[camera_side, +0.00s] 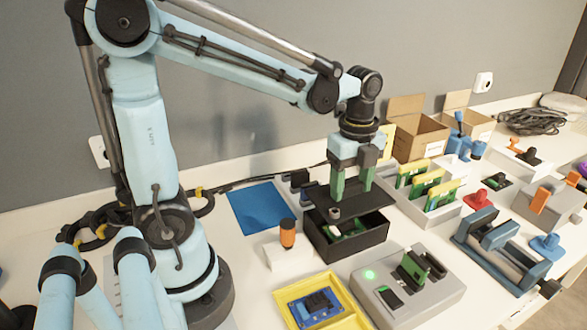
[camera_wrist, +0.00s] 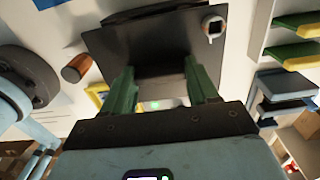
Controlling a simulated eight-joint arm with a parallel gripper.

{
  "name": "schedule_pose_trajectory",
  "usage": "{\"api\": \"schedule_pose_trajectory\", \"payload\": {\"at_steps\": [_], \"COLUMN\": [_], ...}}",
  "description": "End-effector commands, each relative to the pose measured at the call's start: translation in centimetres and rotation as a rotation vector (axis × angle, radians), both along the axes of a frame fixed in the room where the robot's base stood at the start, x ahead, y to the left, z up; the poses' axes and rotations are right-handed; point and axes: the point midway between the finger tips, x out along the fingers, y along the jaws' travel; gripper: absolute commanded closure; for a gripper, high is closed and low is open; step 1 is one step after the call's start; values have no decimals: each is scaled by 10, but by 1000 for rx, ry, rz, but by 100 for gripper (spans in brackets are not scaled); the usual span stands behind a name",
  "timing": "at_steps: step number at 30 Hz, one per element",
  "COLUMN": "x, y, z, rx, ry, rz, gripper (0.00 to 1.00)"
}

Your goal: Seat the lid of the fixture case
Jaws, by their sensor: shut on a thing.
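The fixture case is an open black box (camera_side: 347,252) on the white table in the side view, with a green board (camera_side: 348,229) partly visible inside. Its flat black lid (camera_side: 318,196) is above the box's back part, leaving the front of the opening uncovered. A small round knob (camera_side: 334,212) sits near the lid's front edge. My gripper (camera_side: 352,192), with green fingers, is shut on the lid from above. In the wrist view, the lid (camera_wrist: 140,40) lies beyond my two fingers (camera_wrist: 160,75). Its exact grip and any contact with the rim are hidden.
An orange-topped cylinder (camera_side: 287,234) on a white block stands left of the box. A grey unit (camera_side: 425,290) with a green light and a yellow tray (camera_side: 335,285) are in front. A blue mat (camera_side: 258,207) lies left.

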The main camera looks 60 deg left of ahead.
Motion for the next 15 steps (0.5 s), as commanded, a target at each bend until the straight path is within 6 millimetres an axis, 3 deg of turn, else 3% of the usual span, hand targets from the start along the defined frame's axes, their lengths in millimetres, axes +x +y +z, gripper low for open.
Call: {"api": "schedule_pose_trajectory", "payload": {"at_steps": [8, 15], "x": [0, 0], "y": [0, 0], "z": [-26, -26], "rx": [0, 0], "ry": [-1, -1], "rz": [2, 3], "gripper": [75, 75]}}
